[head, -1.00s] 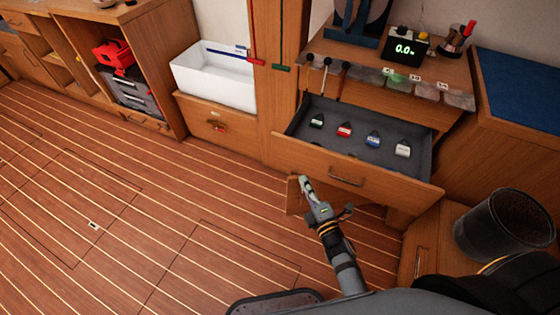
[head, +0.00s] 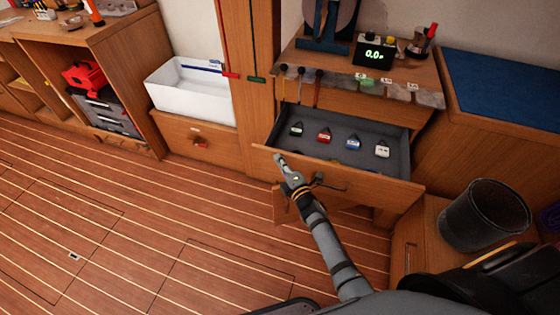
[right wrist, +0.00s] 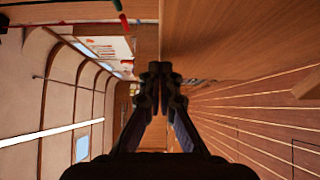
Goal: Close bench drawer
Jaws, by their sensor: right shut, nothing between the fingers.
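The bench drawer (head: 398,186) stands open in the head view, its wooden front pulled well out from the bench. Its grey inside holds several small tagged items, among them a red one (head: 324,136) and a blue one (head: 353,143). A dark handle sits on the drawer front, partly behind my gripper. My right gripper (head: 280,160) is shut and empty, in front of the drawer front's left part. I cannot tell whether it touches the wood. In the right wrist view the shut fingertips (right wrist: 160,70) point along a wooden surface. My left gripper is not in view.
A dark bin (head: 484,216) stands at the right. A scale with a lit display (head: 374,54) sits on the bench top above the drawer. A white tub (head: 189,92) is at the left. The plank floor (head: 130,225) is clear at the left.

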